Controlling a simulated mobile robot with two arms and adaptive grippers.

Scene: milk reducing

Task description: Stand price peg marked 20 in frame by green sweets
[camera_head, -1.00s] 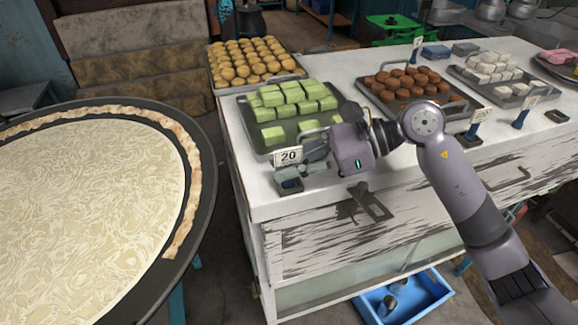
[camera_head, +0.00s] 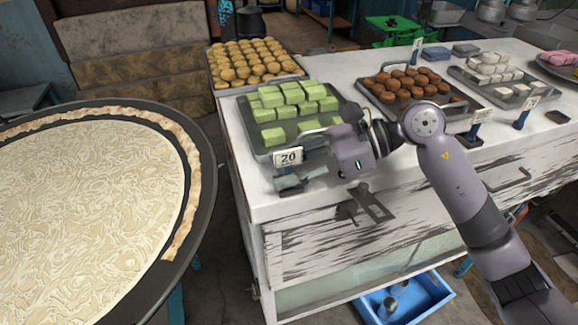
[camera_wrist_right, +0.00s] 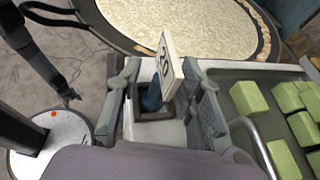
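The price peg (camera_head: 288,157) has a white card marked 20 and a blue stem. In the right wrist view the price peg (camera_wrist_right: 153,96) stands with its foot inside the small dark square frame (camera_wrist_right: 142,115) on the counter. Its card looks near upright in the head view. My right gripper (camera_head: 300,180) is low at the counter by the front of the green sweets tray. In the right wrist view the right gripper (camera_wrist_right: 158,105) is open, one finger on each side of the peg with gaps. The green sweets (camera_head: 290,97) fill a tray behind it.
The white counter (camera_head: 262,205) also holds trays of round yellow sweets (camera_head: 250,62), brown sweets (camera_head: 408,84) and white sweets (camera_head: 493,68). Other price pegs (camera_head: 476,125) stand along its front edge. A large round pan (camera_head: 205,190) is at the left.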

